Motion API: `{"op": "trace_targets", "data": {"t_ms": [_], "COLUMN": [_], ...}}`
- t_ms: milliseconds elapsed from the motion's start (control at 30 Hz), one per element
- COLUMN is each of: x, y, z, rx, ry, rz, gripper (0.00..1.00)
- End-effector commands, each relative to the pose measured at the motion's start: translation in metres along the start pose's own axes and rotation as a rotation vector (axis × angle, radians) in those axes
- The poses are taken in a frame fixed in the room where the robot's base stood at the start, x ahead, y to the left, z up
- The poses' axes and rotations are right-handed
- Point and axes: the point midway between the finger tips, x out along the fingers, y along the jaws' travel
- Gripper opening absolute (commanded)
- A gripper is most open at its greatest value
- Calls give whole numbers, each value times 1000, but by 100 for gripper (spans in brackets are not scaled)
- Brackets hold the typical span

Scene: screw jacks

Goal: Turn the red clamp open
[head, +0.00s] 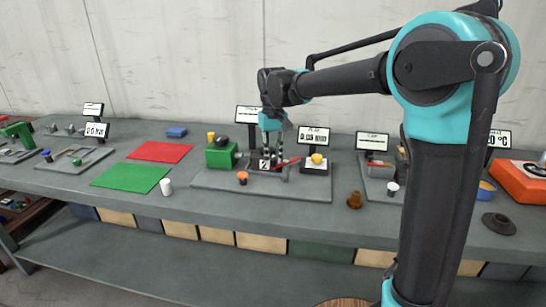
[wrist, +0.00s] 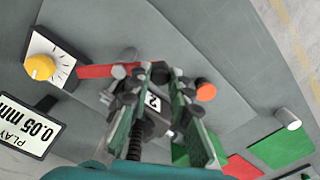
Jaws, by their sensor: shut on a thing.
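The red clamp is a flat red lever (head: 287,163) sticking out to the right of a dark block marked 2 (head: 264,163) on a grey base plate. In the wrist view the red lever (wrist: 105,71) reaches from near the dial to my left fingertip. My gripper (head: 271,138) points down over the block. In the wrist view my gripper (wrist: 166,80) has its fingers on either side of the dark block (wrist: 153,102) and is shut on it. The fingers hide the lever's inner end; I cannot tell whether they touch it.
A yellow dial (head: 317,158) stands beside a "PLAY 0.05 mm" display (head: 314,135) right of the block. A green block (head: 222,156) is on the left and an orange knob (head: 242,177) in front. Green (head: 130,177) and red (head: 160,151) mats lie farther left.

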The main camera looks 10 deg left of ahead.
Motion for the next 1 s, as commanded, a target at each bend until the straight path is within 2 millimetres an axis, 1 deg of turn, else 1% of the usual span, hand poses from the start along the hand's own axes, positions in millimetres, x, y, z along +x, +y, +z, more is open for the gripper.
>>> {"op": "trace_targets", "data": {"t_ms": [67,100,233,533,667,767,1000], "x": [0,0,0,-1,-10,-26,-76], "y": [0,0,0,0,0,0,0], "z": [-1,-1,-1,0,-1,0,-1], "rx": [0,0,-1,-1,-1,-1,-1], "ry": [2,2,2,1,1,1,1], "rz": [0,-1,0,0,0,0,0], "gripper": [0,25,41,41,41,41,41]}}
